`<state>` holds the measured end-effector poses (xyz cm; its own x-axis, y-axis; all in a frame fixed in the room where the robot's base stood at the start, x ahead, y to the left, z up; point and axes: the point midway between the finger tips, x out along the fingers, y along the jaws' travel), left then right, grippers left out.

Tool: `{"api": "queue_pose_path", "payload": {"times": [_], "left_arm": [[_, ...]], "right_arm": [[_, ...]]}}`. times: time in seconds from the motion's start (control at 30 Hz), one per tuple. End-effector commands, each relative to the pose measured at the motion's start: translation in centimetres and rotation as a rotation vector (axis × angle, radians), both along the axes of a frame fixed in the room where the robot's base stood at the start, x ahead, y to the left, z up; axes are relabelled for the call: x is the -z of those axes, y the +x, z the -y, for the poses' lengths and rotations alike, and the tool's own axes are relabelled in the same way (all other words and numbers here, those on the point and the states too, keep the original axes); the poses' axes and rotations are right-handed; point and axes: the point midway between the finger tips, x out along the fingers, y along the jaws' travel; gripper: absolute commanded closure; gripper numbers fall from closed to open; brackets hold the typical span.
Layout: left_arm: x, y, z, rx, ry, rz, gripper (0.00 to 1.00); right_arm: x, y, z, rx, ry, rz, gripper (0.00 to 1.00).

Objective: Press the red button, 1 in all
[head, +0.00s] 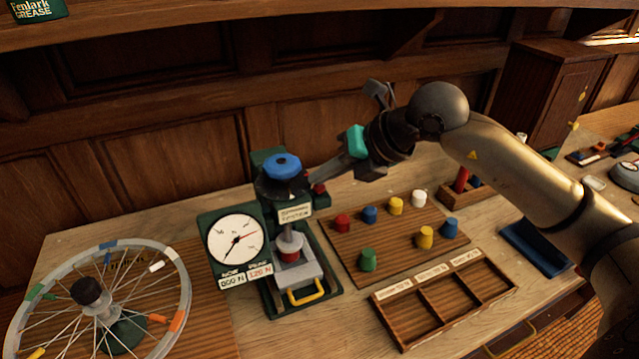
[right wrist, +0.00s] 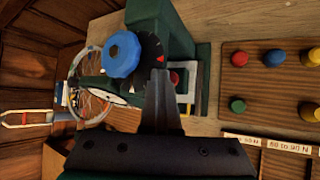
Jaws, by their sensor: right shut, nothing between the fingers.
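A green press-like tester (head: 268,160) with a blue knob on top stands left of centre in the head view. A small red knob (head: 318,189) sticks out at its right side, and a red round piece (head: 289,256) sits under its ram. My right gripper (head: 323,175) is shut and empty, its tip beside the tester's top, close to the small red knob; I cannot tell whether they touch. In the right wrist view the shut fingers (right wrist: 160,73) reach up beside the blue knob (right wrist: 122,54), and a red round part (right wrist: 176,77) shows partly behind them. My left gripper is not in view.
A dial gauge (head: 236,247) adjoins the tester. A wooden board (head: 380,238) to the right carries several coloured pegs, with a compartment tray (head: 398,325) in front. A spoked wheel (head: 176,275) lies left. A blue tray (head: 538,248) is farther right.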

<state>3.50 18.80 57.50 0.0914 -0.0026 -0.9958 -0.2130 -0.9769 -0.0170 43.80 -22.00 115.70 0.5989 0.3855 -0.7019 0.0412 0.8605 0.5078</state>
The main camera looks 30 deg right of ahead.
Motion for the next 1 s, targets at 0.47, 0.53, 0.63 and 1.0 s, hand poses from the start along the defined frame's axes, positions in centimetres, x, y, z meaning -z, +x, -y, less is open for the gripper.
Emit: {"api": "queue_pose_path", "payload": {"times": [0.47, 0.53, 0.63, 1.0], "left_arm": [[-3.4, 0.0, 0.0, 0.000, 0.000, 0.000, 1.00], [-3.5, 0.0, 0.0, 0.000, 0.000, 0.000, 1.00], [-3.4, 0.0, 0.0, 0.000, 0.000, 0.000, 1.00], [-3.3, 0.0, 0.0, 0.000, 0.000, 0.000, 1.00]], "right_arm": [[-4.9, 0.1, 0.0, -0.002, 0.001, 0.008, 1.00], [-5.1, 0.1, 0.0, -0.001, 0.000, 0.007, 1.00], [-5.0, 0.1, 0.0, -0.001, 0.000, 0.007, 1.00], [-5.0, 0.1, 0.0, 0.000, 0.000, 0.009, 1.00]]}}
